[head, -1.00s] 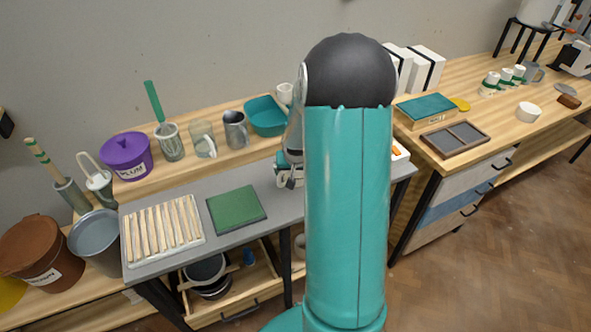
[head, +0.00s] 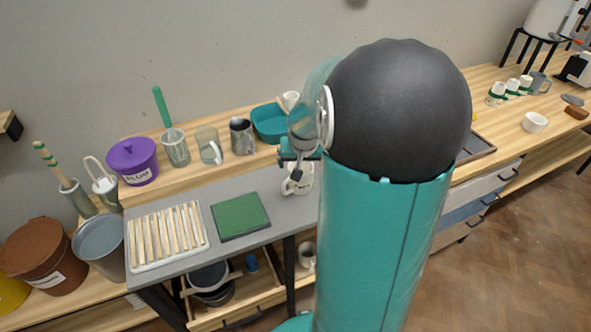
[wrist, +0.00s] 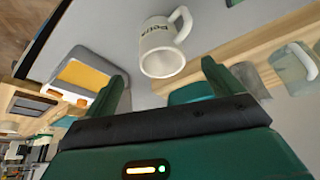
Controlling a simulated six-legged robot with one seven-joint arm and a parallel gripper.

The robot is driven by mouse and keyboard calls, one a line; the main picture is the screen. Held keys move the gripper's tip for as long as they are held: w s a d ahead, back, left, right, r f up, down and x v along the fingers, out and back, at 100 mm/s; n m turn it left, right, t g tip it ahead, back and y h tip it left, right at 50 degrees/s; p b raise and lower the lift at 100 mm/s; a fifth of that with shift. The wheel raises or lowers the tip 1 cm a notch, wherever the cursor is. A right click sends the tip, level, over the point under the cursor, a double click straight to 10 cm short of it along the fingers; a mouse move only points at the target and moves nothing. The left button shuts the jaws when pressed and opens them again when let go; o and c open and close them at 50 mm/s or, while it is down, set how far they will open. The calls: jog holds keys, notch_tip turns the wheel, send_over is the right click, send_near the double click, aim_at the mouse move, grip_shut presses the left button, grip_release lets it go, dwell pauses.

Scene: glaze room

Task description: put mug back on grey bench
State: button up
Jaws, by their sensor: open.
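A white mug (head: 303,184) with dark lettering stands on the grey bench (head: 262,181), right of the green mat. In the wrist view the mug (wrist: 160,50) shows its handle and open rim, with grey bench surface around it. My gripper (head: 295,167) is just above and partly in front of the mug in the head view. In the wrist view my gripper (wrist: 166,78) has its two green fingers wide apart with nothing between them. The mug lies beyond the fingertips, apart from them.
A green mat (head: 240,215) and a white tray of wooden strips (head: 166,236) take up the bench's left. Behind stand a teal basin (head: 270,122), a metal jug (head: 241,137) and a purple pot (head: 134,161). Another mug (head: 307,254) sits below the bench.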

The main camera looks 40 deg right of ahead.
jog(key=s+a+r+n+y, duration=0.1)
jog(key=s+a+r, duration=0.3)
jog(key=a, duration=0.5)
jog(key=s+a+r+n+t+y, duration=0.1)
jog(key=s+a+r+n, duration=0.3)
jog(key=a, duration=0.5)
jog(key=s+a+r+n+t, duration=0.1)
jog(key=s+a+r+n, duration=0.1)
jog(key=s+a+r, duration=0.4)
jog(key=a, duration=0.4)
jog(key=shift+s+r+n+y, duration=0.15)
jog(key=shift+r+n+y, duration=0.15)
jog(key=shift+n+y, duration=0.1)
jog(key=shift+c, duration=0.2)
